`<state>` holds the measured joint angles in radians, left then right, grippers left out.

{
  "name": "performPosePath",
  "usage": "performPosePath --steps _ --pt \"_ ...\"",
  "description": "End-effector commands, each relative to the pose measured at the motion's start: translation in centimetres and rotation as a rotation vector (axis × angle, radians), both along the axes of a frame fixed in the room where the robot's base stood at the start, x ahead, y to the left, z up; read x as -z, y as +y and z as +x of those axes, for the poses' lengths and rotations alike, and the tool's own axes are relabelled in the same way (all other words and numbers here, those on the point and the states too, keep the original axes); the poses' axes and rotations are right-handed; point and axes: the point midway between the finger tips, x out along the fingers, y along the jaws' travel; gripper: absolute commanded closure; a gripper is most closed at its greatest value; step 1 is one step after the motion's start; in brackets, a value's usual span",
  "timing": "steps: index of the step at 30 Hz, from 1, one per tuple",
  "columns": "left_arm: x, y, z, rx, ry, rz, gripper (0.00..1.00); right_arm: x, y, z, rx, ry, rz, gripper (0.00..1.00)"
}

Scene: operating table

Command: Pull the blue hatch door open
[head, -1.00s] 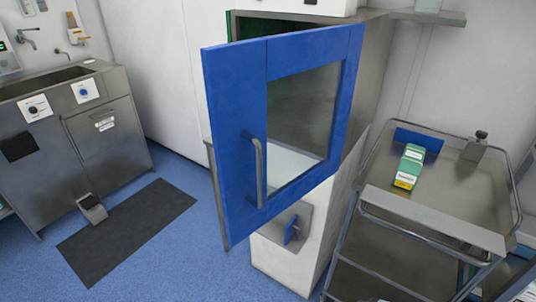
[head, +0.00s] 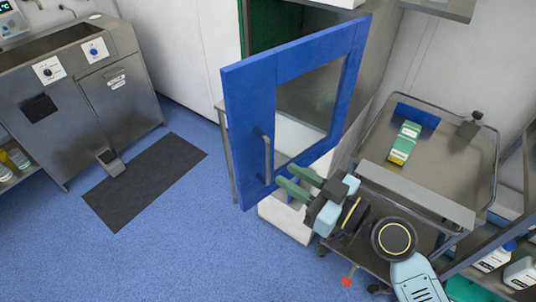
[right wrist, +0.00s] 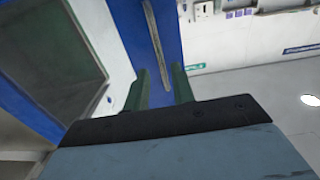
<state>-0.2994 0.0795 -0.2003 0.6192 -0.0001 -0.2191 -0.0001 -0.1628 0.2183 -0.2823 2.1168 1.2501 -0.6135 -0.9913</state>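The blue hatch door (head: 246,115) stands ajar in the middle of the head view, with a glass window and a vertical metal handle (head: 268,158). A strip of the dark green opening (head: 270,32) shows behind it. My right gripper (head: 284,175) is open and empty, with its green fingers just right of the handle's lower end. In the right wrist view, the handle (right wrist: 156,40) lies ahead, roughly in line with the gap between the fingers (right wrist: 158,72). I cannot tell whether they touch the door. My left gripper is not in view.
A steel cart (head: 465,165) with a green and yellow box (head: 404,143) stands right of the hatch, close to my right arm. A steel sink unit (head: 95,105) is at left, with a dark mat (head: 145,180) before it. The blue floor at lower left is clear.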

Motion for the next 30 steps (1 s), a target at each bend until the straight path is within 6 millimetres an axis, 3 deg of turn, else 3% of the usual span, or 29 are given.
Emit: performPosePath --steps 3,9,22,28,30 --pt "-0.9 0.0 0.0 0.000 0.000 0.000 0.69 -0.3 2.0 1.6 0.000 0.001 0.003 0.75" --pt "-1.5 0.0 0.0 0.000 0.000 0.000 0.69 -0.1 4.3 3.3 0.000 0.002 0.001 0.75" --pt "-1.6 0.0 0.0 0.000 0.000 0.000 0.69 0.1 5.1 4.0 -0.001 0.002 -0.001 0.75" --pt "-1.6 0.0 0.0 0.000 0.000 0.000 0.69 0.1 5.1 4.0 -0.001 0.002 -0.001 0.99" --pt "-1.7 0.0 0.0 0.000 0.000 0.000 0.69 0.1 5.1 4.0 -0.001 0.002 -0.001 1.00"
